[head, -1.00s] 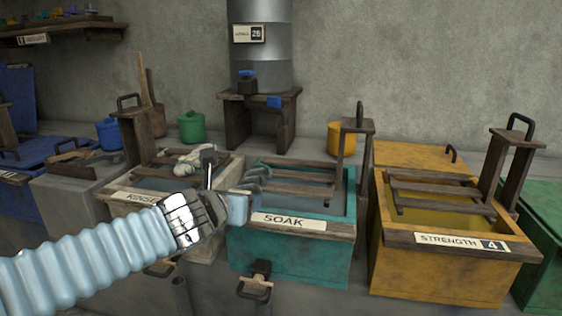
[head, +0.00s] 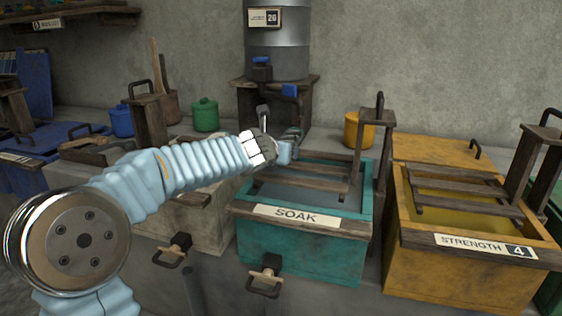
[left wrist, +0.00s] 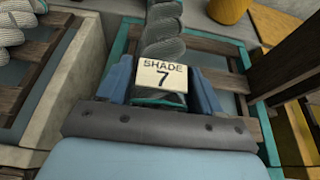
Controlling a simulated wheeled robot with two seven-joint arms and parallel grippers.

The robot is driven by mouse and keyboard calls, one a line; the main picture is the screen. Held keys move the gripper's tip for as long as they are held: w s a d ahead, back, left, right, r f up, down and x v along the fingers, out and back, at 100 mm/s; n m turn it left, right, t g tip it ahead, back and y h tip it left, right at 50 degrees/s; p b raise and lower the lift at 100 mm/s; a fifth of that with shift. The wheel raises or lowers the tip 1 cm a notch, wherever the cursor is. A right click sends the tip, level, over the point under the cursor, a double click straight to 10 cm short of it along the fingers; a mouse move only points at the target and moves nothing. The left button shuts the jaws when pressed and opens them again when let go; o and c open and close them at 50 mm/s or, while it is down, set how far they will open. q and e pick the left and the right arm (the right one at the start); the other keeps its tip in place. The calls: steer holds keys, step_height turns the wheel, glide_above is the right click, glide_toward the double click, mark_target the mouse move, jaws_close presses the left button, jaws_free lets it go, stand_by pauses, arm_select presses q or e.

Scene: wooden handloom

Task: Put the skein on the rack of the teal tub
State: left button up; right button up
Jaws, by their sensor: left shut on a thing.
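My left gripper (head: 284,152) reaches over the back left of the teal tub (head: 300,250), labelled SOAK. It is shut on a grey-green twisted skein (left wrist: 163,35), mostly hidden behind the gripper in the head view. A tag reading SHADE 7 (left wrist: 161,76) shows between the fingers in the left wrist view. The skein points away from the wrist, above the wooden slats of the rack (head: 318,182), which also show in the left wrist view (left wrist: 215,80). I cannot tell whether the skein touches the slats. My right gripper is out of view.
A yellow tub (head: 460,265) labelled STRENGTH 4 stands to the right with its own rack. A pale tub (head: 190,225) stands to the left, partly behind my arm; pale twisted skeins (left wrist: 15,30) lie on its side. A wooden post (head: 371,140) with a handle rises at the teal rack's right.

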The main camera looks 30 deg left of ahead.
arm_select(q)
steer(key=shift+w+a, duration=0.1)
steer(key=shift+w, duration=0.35)
step_height(320, 180, down, 3)
steer(key=b, duration=0.2)
steer(key=shift+f+b, duration=0.2)
steer(key=shift+b, duration=0.15)
steer(key=shift+f, duration=0.2)
steer(key=shift+r, duration=0.2)
steer(key=shift+f, duration=0.2)
steer(key=o, duration=1.2)
steer(key=shift+o, duration=0.2)
steer(key=shift+r, duration=0.1)
